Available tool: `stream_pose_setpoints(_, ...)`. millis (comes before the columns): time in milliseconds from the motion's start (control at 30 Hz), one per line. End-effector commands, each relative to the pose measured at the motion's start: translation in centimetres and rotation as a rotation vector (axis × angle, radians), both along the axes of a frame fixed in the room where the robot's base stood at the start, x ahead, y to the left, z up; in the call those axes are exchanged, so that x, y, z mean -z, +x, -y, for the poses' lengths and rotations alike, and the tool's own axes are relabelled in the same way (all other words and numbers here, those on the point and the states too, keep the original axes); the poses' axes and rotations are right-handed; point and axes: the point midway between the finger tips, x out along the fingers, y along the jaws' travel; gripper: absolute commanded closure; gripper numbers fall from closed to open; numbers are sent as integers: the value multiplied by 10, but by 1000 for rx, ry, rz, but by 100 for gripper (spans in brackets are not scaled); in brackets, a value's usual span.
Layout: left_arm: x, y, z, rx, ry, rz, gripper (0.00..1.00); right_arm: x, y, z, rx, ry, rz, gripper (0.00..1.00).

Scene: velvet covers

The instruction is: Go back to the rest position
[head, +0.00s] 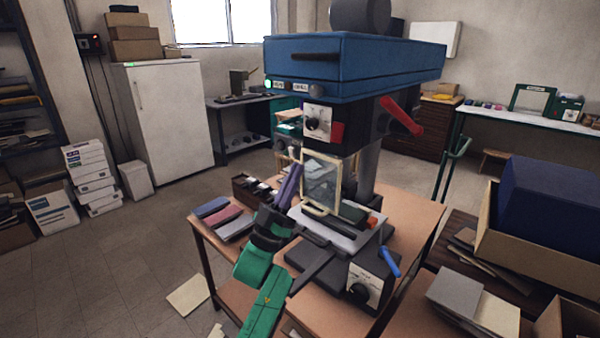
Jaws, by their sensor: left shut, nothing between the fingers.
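My left gripper (293,170) is in the middle of the view, at the end of my green and black arm coming up from the bottom. Its long purple fingers are together and empty. They point up, just left of the clear framed guard (321,183) of a blue-topped press (350,65). I cannot tell whether they touch the guard. My right gripper is not in view.
The press stands on a wooden table (425,222). Velvet covers (222,217) in several colours lie at its left, by a dark box (250,190). A box with a blue block (555,200) is at right. Floor at left is mostly clear.

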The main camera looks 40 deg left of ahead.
Motion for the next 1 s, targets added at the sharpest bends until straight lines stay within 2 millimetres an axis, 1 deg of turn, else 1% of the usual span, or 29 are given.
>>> stream_pose_setpoints(33,0,0,0,0,0,0,100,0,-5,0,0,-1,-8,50)
stream_pose_setpoints(100,0,0,0,0,0,0,100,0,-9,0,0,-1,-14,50)
stream_pose_setpoints(433,0,1,0,-1,0,-4,100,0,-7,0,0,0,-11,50)
stream_pose_setpoints(500,5,7,1,-9,-11,-43,100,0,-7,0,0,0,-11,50)
stream_pose_setpoints(567,18,18,2,-26,-34,-130,100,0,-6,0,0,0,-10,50)
stream_pose_setpoints(633,47,37,8,-55,-69,-303,100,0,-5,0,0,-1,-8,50)
stream_pose_setpoints(667,64,45,11,-68,-84,-398,100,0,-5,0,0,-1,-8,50)
stream_pose_setpoints(700,91,54,18,-84,-99,-538,100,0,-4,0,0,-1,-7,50)
stream_pose_setpoints(767,136,59,32,-102,-109,-759,100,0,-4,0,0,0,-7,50)
stream_pose_setpoints(800,166,57,43,-108,-108,-905,100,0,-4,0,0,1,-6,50)
stream_pose_setpoints(867,207,46,60,-108,-94,-1110,100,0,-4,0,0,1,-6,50)
stream_pose_setpoints(900,231,36,71,-103,-81,-1231,100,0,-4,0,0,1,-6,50)
stream_pose_setpoints(967,260,17,86,-92,-54,-1390,100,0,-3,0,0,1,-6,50)
stream_pose_setpoints(1000,277,4,95,-81,-36,-1488,100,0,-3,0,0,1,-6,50)
